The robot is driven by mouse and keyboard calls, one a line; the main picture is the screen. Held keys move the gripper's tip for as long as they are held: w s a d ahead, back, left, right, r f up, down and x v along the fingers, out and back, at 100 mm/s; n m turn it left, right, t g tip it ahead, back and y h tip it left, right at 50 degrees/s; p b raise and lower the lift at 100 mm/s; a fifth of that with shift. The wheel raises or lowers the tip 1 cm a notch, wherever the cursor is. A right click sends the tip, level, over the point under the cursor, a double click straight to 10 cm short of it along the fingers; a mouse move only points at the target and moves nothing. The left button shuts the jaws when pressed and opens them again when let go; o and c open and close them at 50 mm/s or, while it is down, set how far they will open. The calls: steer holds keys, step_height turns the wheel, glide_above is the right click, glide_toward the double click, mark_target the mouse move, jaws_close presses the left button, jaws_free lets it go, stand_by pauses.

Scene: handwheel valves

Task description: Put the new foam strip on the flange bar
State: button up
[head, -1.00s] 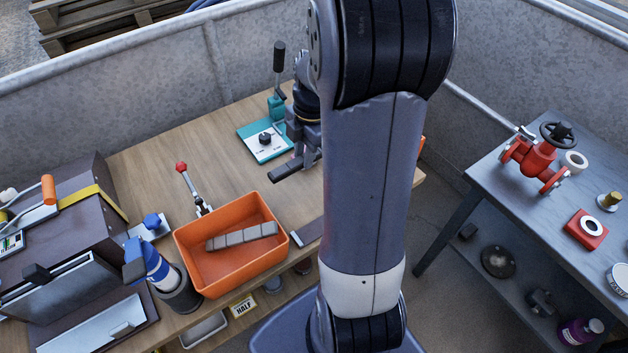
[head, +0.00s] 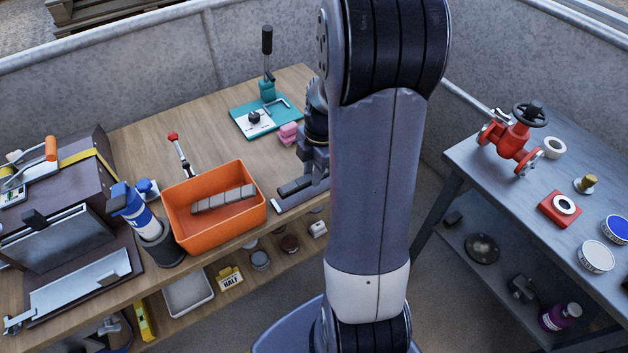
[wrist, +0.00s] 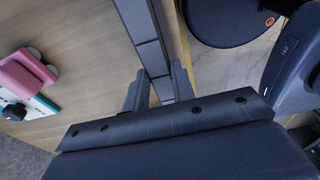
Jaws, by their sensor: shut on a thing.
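My gripper (head: 310,180) is low over the front edge of the wooden bench, partly hidden behind my arm. It is shut on a dark grey strip (head: 294,187), which I take for the new foam strip. In the wrist view this strip (wrist: 143,35) is long and segmented and runs between the two fingers (wrist: 157,92). A flat grey bar (head: 292,203), likely the flange bar, lies along the bench edge just in front of the strip. Whether strip and bar touch cannot be told. Another grey segmented strip (head: 222,198) lies in the orange bin (head: 238,227).
A pink block (head: 288,132) and a teal lever fixture (head: 265,92) stand behind my gripper. A red-knobbed lever (head: 180,150) is behind the bin. A side table with a red valve (head: 515,140) is at right.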

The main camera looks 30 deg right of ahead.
steer(key=shift+f, duration=1.7)
steer(key=shift+f, duration=0.15)
steer(key=o, duration=1)
steer(key=shift+c, duration=0.2)
step_height(320, 180, up, 12)
steer(key=d, duration=0.1)
steer(key=shift+d, duration=0.4)
